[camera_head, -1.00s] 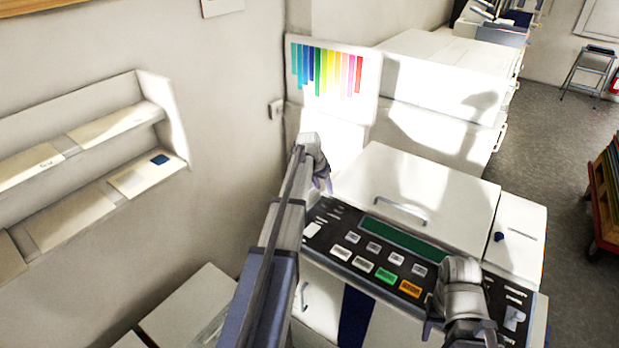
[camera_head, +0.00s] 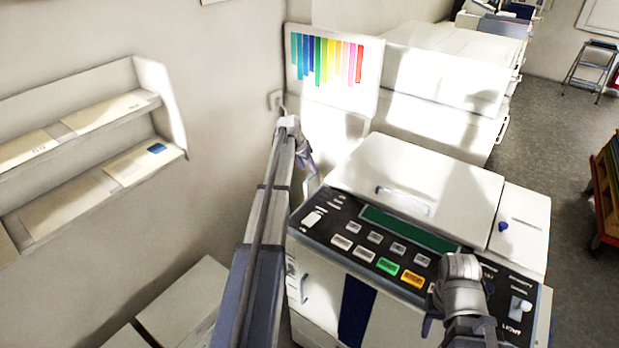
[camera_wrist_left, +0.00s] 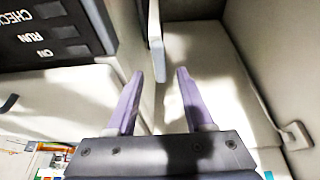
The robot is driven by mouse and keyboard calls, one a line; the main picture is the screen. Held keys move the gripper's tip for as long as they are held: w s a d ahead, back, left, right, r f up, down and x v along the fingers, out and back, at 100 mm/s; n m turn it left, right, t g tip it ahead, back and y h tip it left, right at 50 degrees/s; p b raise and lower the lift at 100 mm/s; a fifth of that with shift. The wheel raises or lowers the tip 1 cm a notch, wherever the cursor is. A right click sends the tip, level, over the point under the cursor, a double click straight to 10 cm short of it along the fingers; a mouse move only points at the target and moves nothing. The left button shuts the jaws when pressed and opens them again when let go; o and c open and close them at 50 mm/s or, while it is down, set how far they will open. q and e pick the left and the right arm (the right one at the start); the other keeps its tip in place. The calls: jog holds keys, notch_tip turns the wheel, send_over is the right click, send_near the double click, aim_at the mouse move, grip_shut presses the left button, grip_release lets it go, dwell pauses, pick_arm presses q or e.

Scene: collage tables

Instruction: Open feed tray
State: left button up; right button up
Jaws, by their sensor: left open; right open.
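A white copier-like machine (camera_head: 430,165) stands in front of me with a dark control panel (camera_head: 345,222). In the left wrist view a thin pale upright flap (camera_wrist_left: 156,45) stands out beside the machine's side; it may be the feed tray, but I cannot tell for certain. My left gripper (camera_head: 305,165) is at the machine's left side, and its two purple fingers (camera_wrist_left: 160,73) are open. The flap's near end lies between the fingertips in that picture; contact cannot be told. My right gripper (camera_head: 433,328) is over the panel's front right part, its fingers partly hidden by the wrist.
A wall rack (camera_head: 95,150) with paper packs is on the left. A colour-striped board (camera_head: 330,75) and more white machines (camera_head: 450,85) stand behind. White boxes (camera_head: 185,305) lie low at the left. Open floor (camera_head: 555,130) is on the right.

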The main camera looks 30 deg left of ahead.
aim_at(311, 174)
pick_arm(q)
jog(key=b+x, duration=0.2)
jog(key=x, duration=0.1)
jog(key=shift+f, duration=0.2)
pick_arm(e)
notch_tip(311, 174, down, 3)
jog(key=shift+f, duration=0.1)
pick_arm(q)
jog(key=shift+c, duration=0.2)
grip_shut()
dwell(0.9)
